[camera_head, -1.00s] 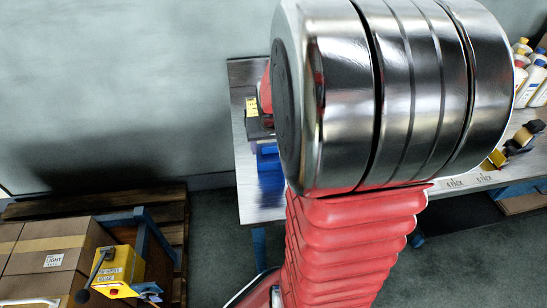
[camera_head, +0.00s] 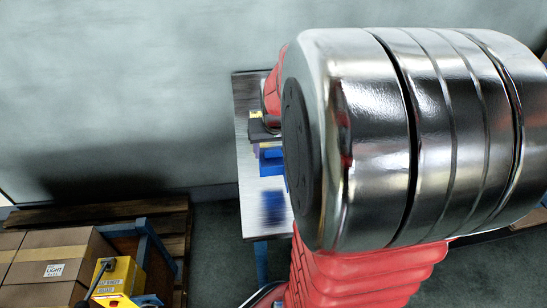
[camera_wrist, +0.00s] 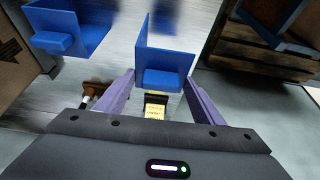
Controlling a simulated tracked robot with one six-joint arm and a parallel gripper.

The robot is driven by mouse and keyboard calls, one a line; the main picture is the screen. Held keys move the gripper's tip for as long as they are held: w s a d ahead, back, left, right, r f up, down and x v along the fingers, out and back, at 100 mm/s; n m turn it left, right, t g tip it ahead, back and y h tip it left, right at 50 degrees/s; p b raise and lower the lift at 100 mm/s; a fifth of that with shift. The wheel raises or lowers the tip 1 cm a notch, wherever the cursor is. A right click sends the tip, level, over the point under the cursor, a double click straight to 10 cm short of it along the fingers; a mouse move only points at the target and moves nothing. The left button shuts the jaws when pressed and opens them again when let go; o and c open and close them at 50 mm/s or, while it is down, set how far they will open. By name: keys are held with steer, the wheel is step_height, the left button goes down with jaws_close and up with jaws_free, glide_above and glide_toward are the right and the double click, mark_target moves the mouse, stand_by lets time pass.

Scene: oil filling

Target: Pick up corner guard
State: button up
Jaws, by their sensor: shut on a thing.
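A blue corner guard (camera_wrist: 165,58) with a small block on its near face sits between the purple fingers of my gripper (camera_wrist: 160,80) in the wrist view. My gripper is shut on it, one finger at each side. In the head view the blue piece (camera_head: 270,160) shows just left of my arm, over the table, and my arm hides much of the gripper. A second blue corner guard (camera_wrist: 68,38) is at the upper left in the wrist view, apart from the gripper.
The grey table (camera_head: 246,206) lies under the blue piece. At lower left are a wooden pallet (camera_head: 172,210), cardboard boxes (camera_head: 52,252) and a yellow control box (camera_head: 122,275). The wrist view shows a pallet (camera_wrist: 240,52) at upper right. Its background is blurred.

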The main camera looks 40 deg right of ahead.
step_height(320, 180, up, 6)
steer(key=shift+r, duration=0.15)
stand_by(0.9)
steer(key=shift+w+d+r, duration=0.15)
steer(key=shift+w+d, duration=0.05)
steer(key=shift+w, duration=0.05)
steer(key=shift+w+d+r, duration=0.15)
steer(key=shift+w+d, duration=0.2)
steer(key=shift+w, duration=0.45)
steer(key=w+a+f+n+y, duration=0.1)
steer(key=w+a+f+n, duration=0.15)
steer(key=w+a, duration=0.25)
steer(key=w+a+f+n, duration=0.1)
steer(key=w+a+f, duration=0.3)
steer(key=w+a, duration=0.15)
steer(key=w+a+f+n, duration=0.1)
steer(key=a+f, duration=0.3)
steer(key=a, duration=0.4)
steer(key=w+a+f+n+y, duration=0.1)
steer(key=w+a+f+n, duration=0.1)
steer(key=a, duration=0.7)
steer(key=shift+w+f+t+y, duration=0.3)
steer(key=shift+w+f+t, duration=0.15)
steer(key=shift+f, duration=0.4)
steer(key=shift+a, duration=0.1)
